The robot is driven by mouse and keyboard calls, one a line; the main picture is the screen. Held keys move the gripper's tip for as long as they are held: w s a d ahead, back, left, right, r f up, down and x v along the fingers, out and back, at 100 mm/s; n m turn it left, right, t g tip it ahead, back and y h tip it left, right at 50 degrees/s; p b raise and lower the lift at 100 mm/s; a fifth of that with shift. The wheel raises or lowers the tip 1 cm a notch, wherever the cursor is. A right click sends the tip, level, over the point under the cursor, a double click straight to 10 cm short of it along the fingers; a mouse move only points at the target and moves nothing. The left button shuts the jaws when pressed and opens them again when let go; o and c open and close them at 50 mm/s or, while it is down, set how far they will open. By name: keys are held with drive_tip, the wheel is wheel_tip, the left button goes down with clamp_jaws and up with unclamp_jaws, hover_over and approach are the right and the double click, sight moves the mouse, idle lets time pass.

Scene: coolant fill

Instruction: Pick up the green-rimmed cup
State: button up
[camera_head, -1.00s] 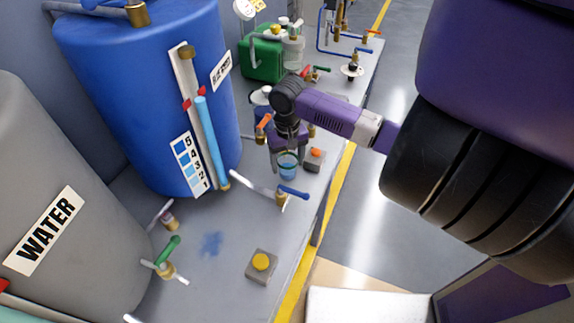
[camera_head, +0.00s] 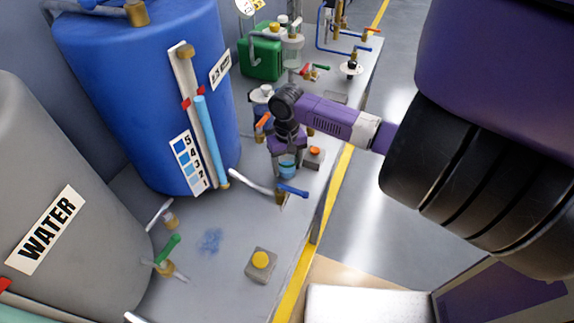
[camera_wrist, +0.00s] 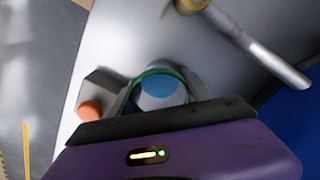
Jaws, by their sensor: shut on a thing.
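The green-rimmed cup (camera_wrist: 158,92) is between my gripper's fingers in the wrist view, with blue showing inside its green rim. In the head view the cup (camera_head: 287,168) looks light blue and sits just below my gripper (camera_head: 287,154). My gripper is shut on it, and it also shows in the wrist view (camera_wrist: 158,95). The cup looks upright, at or just above the grey bench; I cannot tell if it touches. Its upper part is hidden by my gripper in the head view.
A blue-handled tap (camera_head: 292,190) and its pipe are close in front of the cup. An orange-button box (camera_head: 314,155) is right beside it. The blue tank (camera_head: 150,110) stands left. A yellow-button box (camera_head: 261,261) sits nearer. The bench's yellow edge (camera_head: 318,235) is at right.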

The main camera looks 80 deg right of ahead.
sight(287, 158)
wheel_tip(287, 158, up, 20)
idle(0.5)
idle(0.5)
